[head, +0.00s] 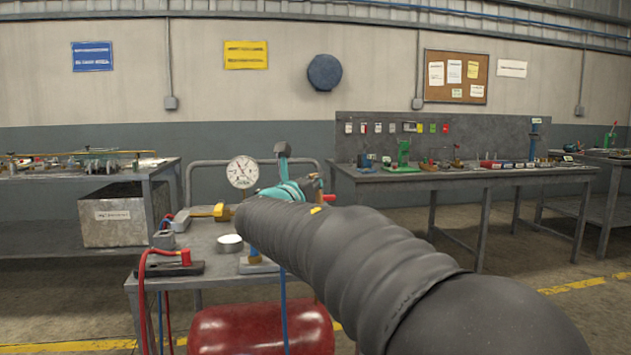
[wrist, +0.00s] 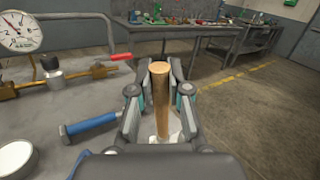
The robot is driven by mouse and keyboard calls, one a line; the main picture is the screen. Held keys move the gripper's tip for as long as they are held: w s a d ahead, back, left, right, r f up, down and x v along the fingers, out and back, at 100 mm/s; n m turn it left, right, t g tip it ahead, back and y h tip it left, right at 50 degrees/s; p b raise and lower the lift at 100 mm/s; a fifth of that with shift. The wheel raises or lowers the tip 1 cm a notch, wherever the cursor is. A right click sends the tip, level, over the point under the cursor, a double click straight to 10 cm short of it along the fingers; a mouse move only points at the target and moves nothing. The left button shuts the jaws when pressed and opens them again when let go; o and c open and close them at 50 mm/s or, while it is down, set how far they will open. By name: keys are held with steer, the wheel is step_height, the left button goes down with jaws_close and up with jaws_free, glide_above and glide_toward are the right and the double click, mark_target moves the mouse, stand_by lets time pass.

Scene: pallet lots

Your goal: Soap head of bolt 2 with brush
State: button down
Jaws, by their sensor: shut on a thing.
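My gripper (wrist: 161,88) is shut on an upright wooden handle, which I take to be the brush (wrist: 160,100), in the wrist view. A pale patch shows at the handle's lower end; I cannot tell whether it is bristles or foam. In the head view my arm covers most of the gripper, and only teal parts of it (head: 290,190) show above the cart. The brush cannot be made out there. I cannot tell which thing is bolt 2. A white round pot (head: 230,243) stands on the cart; it also shows in the wrist view (wrist: 15,158).
The grey cart top (head: 205,232) carries a pressure gauge (head: 243,172), brass pipework (wrist: 80,78) with a red valve handle (wrist: 121,56), and a blue-handled tool (wrist: 92,123). A red hose (head: 143,280) hangs at its left. A red tank (head: 255,328) sits below. Workbenches stand behind.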

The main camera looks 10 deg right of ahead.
steer(key=shift+a, duration=0.35)
steer(key=shift+a, duration=0.3)
steer(key=shift+d, duration=0.2)
stand_by(0.3)
steer(key=shift+d, duration=0.3)
steer(key=shift+d, duration=0.35)
steer(key=shift+a, duration=0.15)
stand_by(0.4)
